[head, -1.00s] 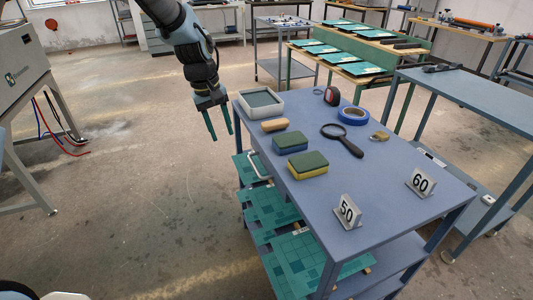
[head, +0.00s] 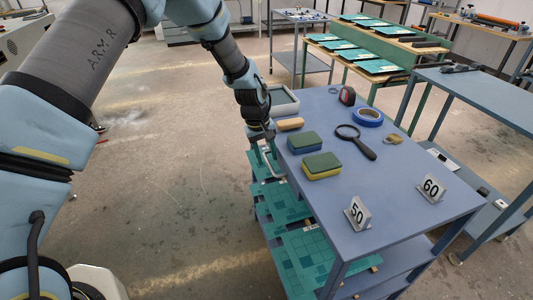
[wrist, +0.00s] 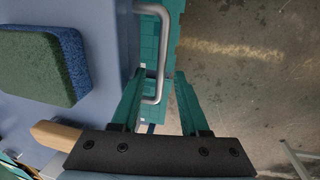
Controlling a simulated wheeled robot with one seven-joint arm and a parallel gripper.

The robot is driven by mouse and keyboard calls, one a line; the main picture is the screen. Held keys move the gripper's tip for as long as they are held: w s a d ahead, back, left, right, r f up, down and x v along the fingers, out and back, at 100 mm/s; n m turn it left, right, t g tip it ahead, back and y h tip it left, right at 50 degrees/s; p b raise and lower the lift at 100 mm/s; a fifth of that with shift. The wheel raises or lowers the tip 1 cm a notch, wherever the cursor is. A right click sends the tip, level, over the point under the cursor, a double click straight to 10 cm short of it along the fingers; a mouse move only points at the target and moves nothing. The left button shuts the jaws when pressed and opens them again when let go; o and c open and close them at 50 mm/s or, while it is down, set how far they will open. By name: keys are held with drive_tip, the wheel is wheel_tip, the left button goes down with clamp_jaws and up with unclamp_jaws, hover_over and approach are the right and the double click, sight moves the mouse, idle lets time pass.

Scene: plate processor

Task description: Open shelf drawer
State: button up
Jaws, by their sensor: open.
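The shelf drawer is a teal tiled panel with a silver bar handle (wrist: 163,50), on the left side of the blue shelf table (head: 400,215). In the head view the top drawer (head: 258,163) sits just under the tabletop, beside my gripper (head: 267,160). In the wrist view my gripper (wrist: 153,85) is open, with its two teal fingers pointing at the handle. The handle's lower bend lies between the fingers, nearer the left one; I cannot tell whether they touch. The head view partly hides the handle behind my gripper.
Lower teal panels (head: 283,203) stick out from the table's left side. On top are sponges (head: 321,166), a grey tray (head: 284,101), a magnifier (head: 356,141), blue tape (head: 369,117) and number signs (head: 358,213). The floor to the left is clear.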

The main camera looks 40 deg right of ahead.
clamp_jaws()
idle(0.4)
idle(1.1)
